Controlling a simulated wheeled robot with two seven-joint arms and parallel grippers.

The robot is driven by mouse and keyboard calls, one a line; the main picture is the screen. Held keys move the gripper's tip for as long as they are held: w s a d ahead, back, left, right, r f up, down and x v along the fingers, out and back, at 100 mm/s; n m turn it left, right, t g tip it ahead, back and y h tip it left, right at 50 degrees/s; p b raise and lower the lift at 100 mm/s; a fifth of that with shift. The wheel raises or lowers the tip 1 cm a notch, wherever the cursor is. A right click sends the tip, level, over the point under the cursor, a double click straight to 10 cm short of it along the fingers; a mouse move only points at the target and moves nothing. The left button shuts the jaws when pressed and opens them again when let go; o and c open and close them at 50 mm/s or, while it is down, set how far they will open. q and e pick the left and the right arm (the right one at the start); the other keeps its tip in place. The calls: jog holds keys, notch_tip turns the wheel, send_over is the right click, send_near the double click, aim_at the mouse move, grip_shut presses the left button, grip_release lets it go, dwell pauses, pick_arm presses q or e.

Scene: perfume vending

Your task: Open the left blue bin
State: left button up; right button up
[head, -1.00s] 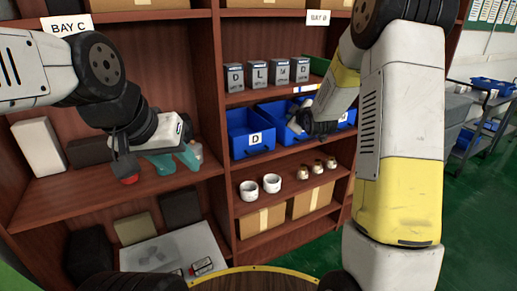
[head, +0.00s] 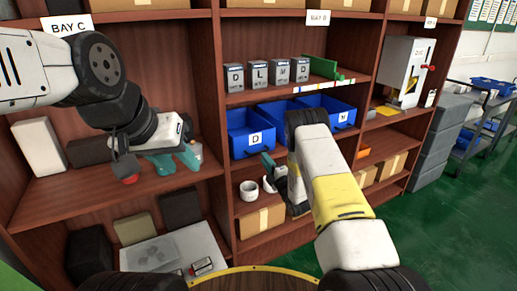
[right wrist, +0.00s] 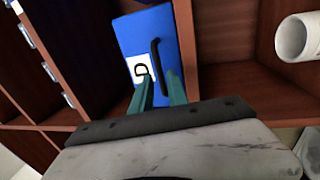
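The left blue bin (head: 249,132) sits in the middle bay under the small boxes, with a white D label on its front. In the right wrist view its blue front (right wrist: 146,28) shows the label and a black handle (right wrist: 160,58). My right gripper (head: 268,160) is just in front of and below this bin in the head view. In the right wrist view its two teal fingers (right wrist: 160,76) are apart, with their tips near the handle's lower end; contact cannot be told. My left gripper (head: 176,159) is open and empty at the Bay C shelf.
Two more blue bins (head: 277,108) stand to the right, partly behind my right arm. Below, white rolls (head: 249,191) stand on a shelf, close to my right gripper. Several small grey boxes (head: 260,76) stand above the bins. Green floor lies open to the right.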

aim_at(260, 152)
jog(key=shift+x, duration=2.75)
grip_shut()
jog(key=shift+f, duration=0.1)
